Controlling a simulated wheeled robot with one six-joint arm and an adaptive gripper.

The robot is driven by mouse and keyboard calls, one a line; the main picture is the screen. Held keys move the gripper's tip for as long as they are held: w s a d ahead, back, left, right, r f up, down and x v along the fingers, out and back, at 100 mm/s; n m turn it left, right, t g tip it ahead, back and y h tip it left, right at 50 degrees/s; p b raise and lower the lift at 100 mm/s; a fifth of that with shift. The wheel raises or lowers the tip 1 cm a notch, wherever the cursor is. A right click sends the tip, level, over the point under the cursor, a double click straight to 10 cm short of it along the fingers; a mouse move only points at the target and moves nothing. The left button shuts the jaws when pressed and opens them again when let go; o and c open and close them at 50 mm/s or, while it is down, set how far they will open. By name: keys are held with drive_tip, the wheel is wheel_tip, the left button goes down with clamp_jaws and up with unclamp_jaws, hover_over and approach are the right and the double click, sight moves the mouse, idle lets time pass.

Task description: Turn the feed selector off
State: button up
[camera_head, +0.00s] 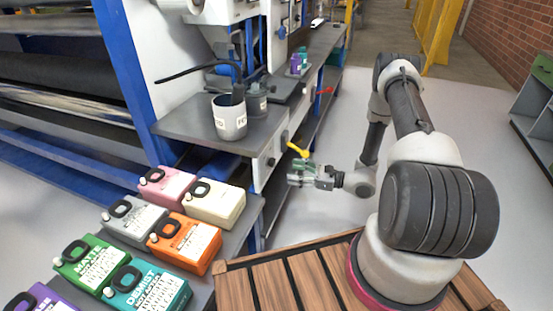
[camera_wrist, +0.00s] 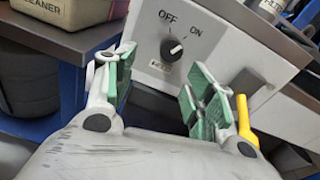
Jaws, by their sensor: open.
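The feed selector is a small dark round knob (camera_wrist: 172,48) on a white panel (camera_wrist: 206,47), between printed OFF and ON marks. Its pale pointer mark appears to lean up and right, towards ON. In the head view my gripper (camera_head: 291,174) is just right of the white panel's front (camera_head: 264,165), where the knob is tiny.
A yellow lever (camera_head: 298,150) sticks out close beside my gripper, and shows by the right finger in the wrist view (camera_wrist: 243,118). Several coloured containers (camera_head: 187,241) fill the bench at front left. Open floor lies to the right.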

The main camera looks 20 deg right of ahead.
sight(276, 163)
drive_tip(key=shift+t, duration=0.4)
drive_tip(key=x, duration=0.5)
drive_tip(key=w+r+x, duration=0.1)
drive_tip(key=x, duration=0.2)
drive_tip(key=shift+d, duration=0.25)
drive_tip(key=c, duration=1)
